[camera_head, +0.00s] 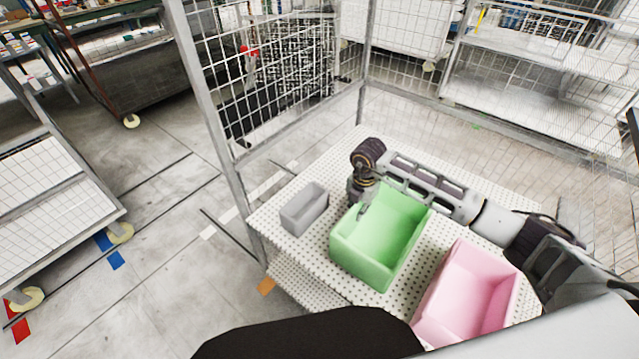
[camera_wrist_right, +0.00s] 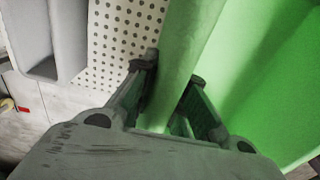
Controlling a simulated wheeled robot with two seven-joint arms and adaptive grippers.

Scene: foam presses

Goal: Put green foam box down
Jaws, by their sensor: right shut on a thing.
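The green foam box (camera_head: 372,262) is an open-topped box on the white perforated table (camera_head: 275,222), between a grey box and a pink box. It looks upright; whether its base touches the table I cannot tell for sure. My right gripper (camera_head: 361,208) is at its left rim, pointing down. In the right wrist view, the right gripper (camera_wrist_right: 172,100) has one finger on each side of the green wall (camera_wrist_right: 185,45) and is shut on it. My left gripper does not show in the head view.
A small grey box (camera_head: 304,212) stands left of the green box, with a narrow gap. A pink box (camera_head: 462,298) stands close on the right. A wire mesh fence post (camera_head: 215,130) rises behind the table's left corner. Bare table shows behind the arm.

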